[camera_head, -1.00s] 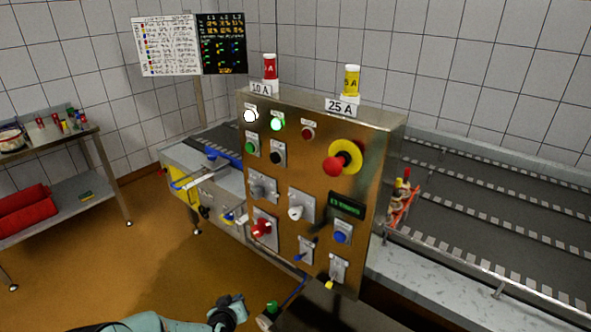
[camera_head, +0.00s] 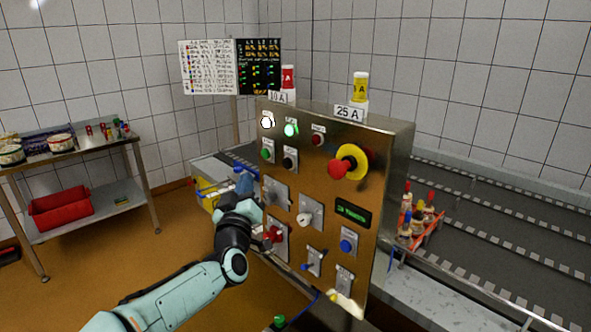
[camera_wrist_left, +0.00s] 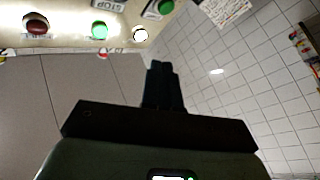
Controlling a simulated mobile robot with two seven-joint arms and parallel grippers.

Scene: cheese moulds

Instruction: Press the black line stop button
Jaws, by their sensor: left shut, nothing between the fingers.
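The black line stop button (camera_head: 289,164) is on the upper left of the steel control panel (camera_head: 375,150), just right of a green button (camera_head: 267,154). My left gripper (camera_head: 243,180) is at the panel's left edge, lower than the black button and apart from it; it is partly hidden by my arm. In the left wrist view its dark fingers (camera_wrist_left: 162,82) are together and empty. That view also shows a green button (camera_wrist_left: 160,7) and part of the panel; the black button is not visible there. My right gripper is not in view.
A red emergency knob on a yellow ring (camera_head: 350,163), switches and a blue button (camera_head: 348,246) share the panel. Fuse cylinders stand on top. A conveyor (camera_head: 475,230) runs at right. A table (camera_head: 95,145) with a red bin (camera_head: 60,207) stands at left.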

